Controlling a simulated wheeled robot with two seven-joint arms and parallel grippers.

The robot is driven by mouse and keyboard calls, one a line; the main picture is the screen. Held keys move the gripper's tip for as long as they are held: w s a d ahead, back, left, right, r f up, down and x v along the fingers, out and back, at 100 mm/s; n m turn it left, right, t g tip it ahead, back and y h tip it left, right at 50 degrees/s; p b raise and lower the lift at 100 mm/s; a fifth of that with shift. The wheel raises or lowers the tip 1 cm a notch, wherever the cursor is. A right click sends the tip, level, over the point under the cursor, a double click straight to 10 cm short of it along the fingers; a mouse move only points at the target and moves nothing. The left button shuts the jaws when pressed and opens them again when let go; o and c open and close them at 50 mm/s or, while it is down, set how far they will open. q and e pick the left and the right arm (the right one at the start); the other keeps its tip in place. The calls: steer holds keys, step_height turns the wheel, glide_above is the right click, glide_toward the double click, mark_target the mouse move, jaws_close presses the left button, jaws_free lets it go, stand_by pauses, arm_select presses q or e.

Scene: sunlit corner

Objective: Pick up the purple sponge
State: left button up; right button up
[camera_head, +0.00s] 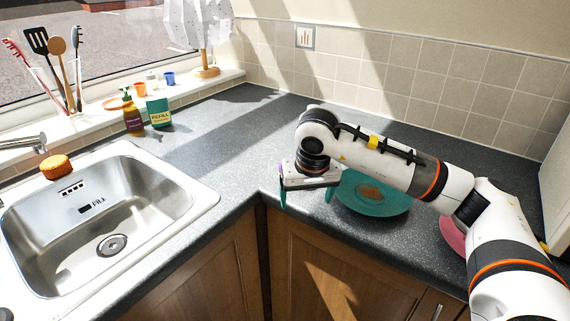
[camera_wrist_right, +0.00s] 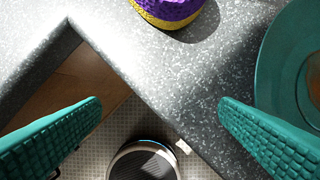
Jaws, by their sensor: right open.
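The purple sponge (camera_wrist_right: 172,10) shows in the right wrist view at the top edge, partly cut off. It has a purple top and a yellow lower layer and lies on the grey speckled worktop. In the head view it is mostly or wholly hidden by my right gripper and wrist. My right gripper (camera_head: 307,196) is open and points down above the worktop's front edge by the inner corner. Its two teal fingers are wide apart with nothing between them in the right wrist view (camera_wrist_right: 161,105), and the sponge lies beyond the fingertips. My left gripper is out of view.
A teal plate (camera_head: 375,206) with a brown item lies right beside my right gripper. A pink plate (camera_head: 452,236) is partly behind my arm. The sink (camera_head: 190,205) is at left, with an orange sponge (camera_head: 55,167) on its rim. Bottles stand behind; the middle worktop is clear.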

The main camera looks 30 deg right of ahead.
steer(key=w, duration=0.2)
steer(key=w+d+p, duration=0.1)
steer(key=w, duration=0.1)
steer(key=w+d, duration=0.1)
steer(key=w, duration=0.1)
steer(key=shift+d+r, duration=0.1)
steer(key=shift+d, duration=0.1)
steer(key=shift+w+d, duration=0.1)
steer(key=shift+w, duration=0.25)
steer(key=shift+w+d+p, duration=0.2)
steer(key=shift+w+p, duration=0.1)
steer(key=shift+w, duration=0.15)
steer(key=w, duration=0.1)
steer(key=w+d, duration=0.1)
steer(key=w, duration=0.1)
steer(key=shift+w+d+p, duration=0.15)
steer(key=shift+p, duration=0.2)
steer(key=shift+w+d, duration=0.1)
steer(key=shift+w, duration=0.2)
steer(key=shift+d+f, duration=0.1)
steer(key=shift+f, duration=0.5)
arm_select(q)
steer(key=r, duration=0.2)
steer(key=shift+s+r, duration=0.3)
